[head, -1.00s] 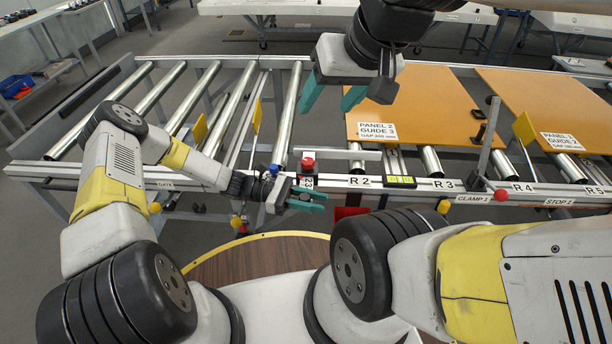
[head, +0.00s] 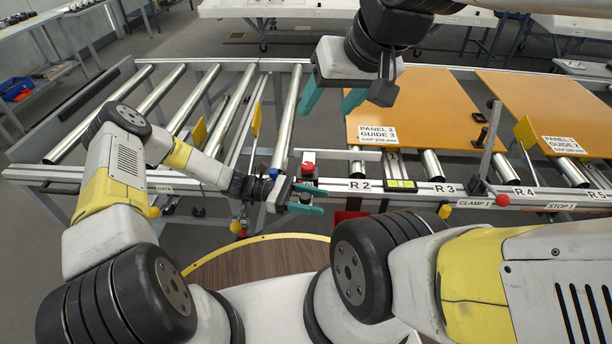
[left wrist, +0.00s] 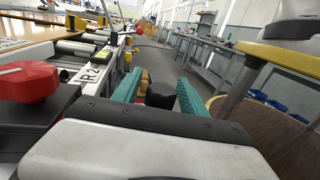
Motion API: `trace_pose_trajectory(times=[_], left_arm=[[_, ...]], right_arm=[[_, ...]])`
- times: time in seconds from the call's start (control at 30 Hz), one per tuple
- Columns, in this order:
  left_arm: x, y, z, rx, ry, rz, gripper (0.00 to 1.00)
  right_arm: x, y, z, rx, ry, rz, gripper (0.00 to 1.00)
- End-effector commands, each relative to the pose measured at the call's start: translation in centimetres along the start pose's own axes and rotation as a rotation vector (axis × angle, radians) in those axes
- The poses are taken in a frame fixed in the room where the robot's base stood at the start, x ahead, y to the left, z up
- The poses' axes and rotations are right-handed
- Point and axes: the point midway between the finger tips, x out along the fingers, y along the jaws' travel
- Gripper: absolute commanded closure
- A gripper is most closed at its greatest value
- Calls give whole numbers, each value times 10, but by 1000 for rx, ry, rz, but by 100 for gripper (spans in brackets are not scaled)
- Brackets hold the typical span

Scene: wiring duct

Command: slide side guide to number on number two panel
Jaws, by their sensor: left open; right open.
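The side guide appears as a pale bar (head: 340,155) across the near end of the rollers, left of the number two panel. A red knob (head: 308,167) stands at its left end on the front rail. It also shows large at the left of the left wrist view (left wrist: 28,82). The orange panel (head: 415,105) carries a label (head: 378,136) reading PANEL 2, GUIDE 3. My left gripper (head: 318,199) is open just in front of the rail, below the red knob and apart from it. My right gripper (head: 332,100) is open and empty above the rollers, left of the panel.
The front rail (head: 465,190) carries marks R 2, R 3, R 4. A yellow-green gauge (head: 402,184) sits between R 2 and R 3. A second orange panel (head: 550,105) lies right. Bare rollers (head: 285,120) lie left.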

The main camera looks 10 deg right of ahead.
Motion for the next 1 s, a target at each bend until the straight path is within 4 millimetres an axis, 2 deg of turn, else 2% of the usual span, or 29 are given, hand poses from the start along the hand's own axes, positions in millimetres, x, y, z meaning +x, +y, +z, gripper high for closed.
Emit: trace_pose_trajectory(times=[0.17,0.4,0.6,1.0], left_arm=[[-10,1,0,1,2,2,50],[-50,1,-1,1,2,3,50],[-74,0,0,1,0,1,50],[-78,0,0,0,0,0,50]], right_arm=[[0,0,0,0,0,0,41],[0,0,0,0,0,0,41],[0,0,0,0,0,0,41],[0,0,0,0,0,0,41]])
